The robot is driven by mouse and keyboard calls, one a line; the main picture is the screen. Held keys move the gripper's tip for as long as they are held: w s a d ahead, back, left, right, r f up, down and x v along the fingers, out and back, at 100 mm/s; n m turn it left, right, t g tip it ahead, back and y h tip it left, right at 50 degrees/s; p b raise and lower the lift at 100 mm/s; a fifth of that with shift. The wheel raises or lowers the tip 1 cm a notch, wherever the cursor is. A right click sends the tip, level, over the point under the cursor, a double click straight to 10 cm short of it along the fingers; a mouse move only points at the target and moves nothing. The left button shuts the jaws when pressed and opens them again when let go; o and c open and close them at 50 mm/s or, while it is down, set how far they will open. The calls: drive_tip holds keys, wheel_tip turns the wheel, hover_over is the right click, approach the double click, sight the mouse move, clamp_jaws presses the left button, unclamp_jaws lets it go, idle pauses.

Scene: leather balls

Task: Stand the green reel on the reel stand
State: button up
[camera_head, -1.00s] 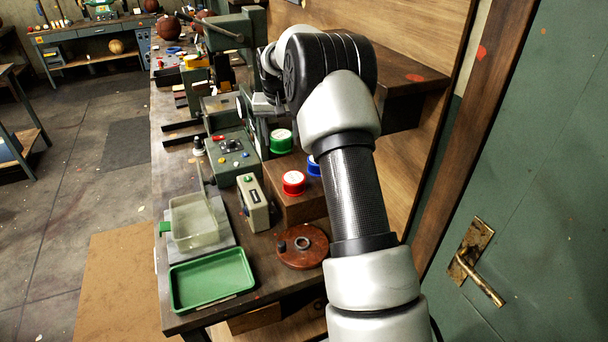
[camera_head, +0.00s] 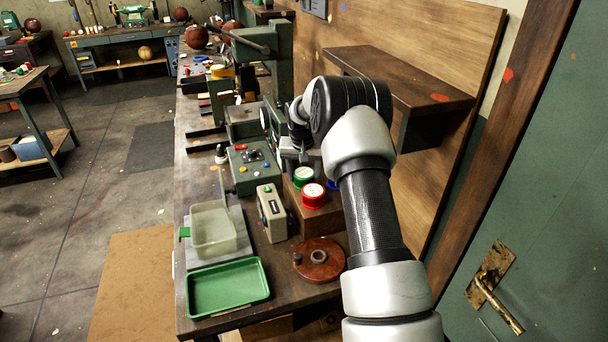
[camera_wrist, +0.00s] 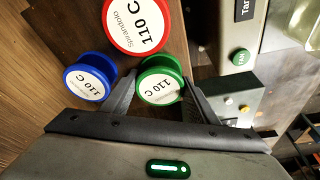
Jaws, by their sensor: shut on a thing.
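The green reel (camera_head: 303,175), with a white label on top, is upright between the fingers of my gripper (camera_wrist: 158,90). It also shows in the wrist view (camera_wrist: 161,98), with a finger on each side. The brown wooden block that bears the other reels, seemingly the reel stand (camera_head: 318,220), is at the right of the bench. The red reel (camera_head: 313,197) and the blue reel (camera_wrist: 90,77) stand on it. The green reel is over or on the block beside them; I cannot tell whether it touches the top. My arm partly hides the blue reel in the head view.
A beige box with a green button (camera_head: 271,213) stands left of the block. A round wooden disc (camera_head: 318,261) lies in front. A green tray (camera_head: 228,288) and a clear bin (camera_head: 213,230) are at the front left. A shelf (camera_head: 400,80) juts out behind my arm.

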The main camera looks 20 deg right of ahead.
drive_tip(key=shift+f, duration=0.2)
drive_tip(key=o, duration=1.1)
drive_tip(key=shift+o, duration=0.2)
drive_tip(key=shift+r, duration=0.15)
